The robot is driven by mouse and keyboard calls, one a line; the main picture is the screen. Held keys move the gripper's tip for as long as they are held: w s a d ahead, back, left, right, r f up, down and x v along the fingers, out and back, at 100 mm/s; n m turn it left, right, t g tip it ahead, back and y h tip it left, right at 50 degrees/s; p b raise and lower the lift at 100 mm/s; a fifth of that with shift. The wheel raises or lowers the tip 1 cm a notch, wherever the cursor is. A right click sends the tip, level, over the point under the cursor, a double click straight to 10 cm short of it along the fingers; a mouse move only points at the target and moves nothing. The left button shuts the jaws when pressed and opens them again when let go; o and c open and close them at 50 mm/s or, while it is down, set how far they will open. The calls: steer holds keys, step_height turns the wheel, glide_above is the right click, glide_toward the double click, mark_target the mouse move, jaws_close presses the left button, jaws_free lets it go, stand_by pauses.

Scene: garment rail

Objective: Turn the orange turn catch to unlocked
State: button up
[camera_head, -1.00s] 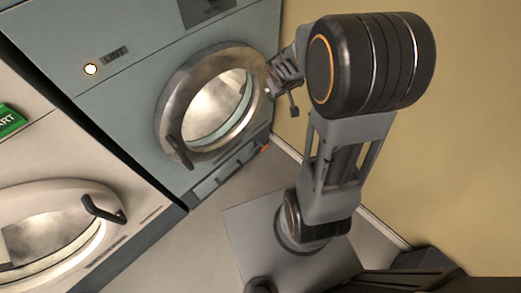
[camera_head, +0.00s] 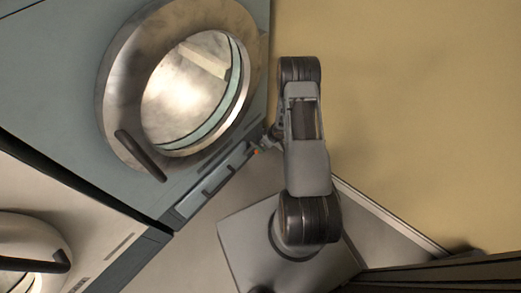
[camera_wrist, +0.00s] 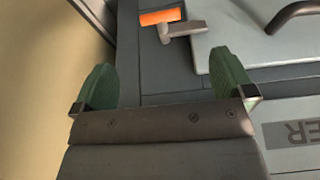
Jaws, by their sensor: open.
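The orange turn catch (camera_wrist: 161,17) shows at the top of the wrist view, beside the edge of a light grey flap (camera_wrist: 240,42). A grey bar (camera_wrist: 184,29) lies just below it and reaches over the flap's edge. In the head view the catch (camera_head: 257,151) is a small orange spot at the right end of the flap, low on the blue-grey machine. My gripper (camera_wrist: 164,76) is open and empty, its green fingertips wide apart. The catch lies beyond the fingertips, apart from them. In the head view my gripper (camera_head: 268,141) is close to the catch, partly hidden by my arm.
The flap has a dark curved handle (camera_wrist: 298,12). Above it is the machine's round door (camera_head: 115,85) with its dark handle (camera_head: 140,157). A yellow wall (camera_head: 420,100) stands close on the right. A paler machine (camera_head: 60,195) is at lower left.

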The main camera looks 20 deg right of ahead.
steer(key=b+x, duration=0.4)
steer(key=x, duration=0.6)
steer(key=shift+w+f, duration=0.1)
steer(key=shift+f, duration=0.25)
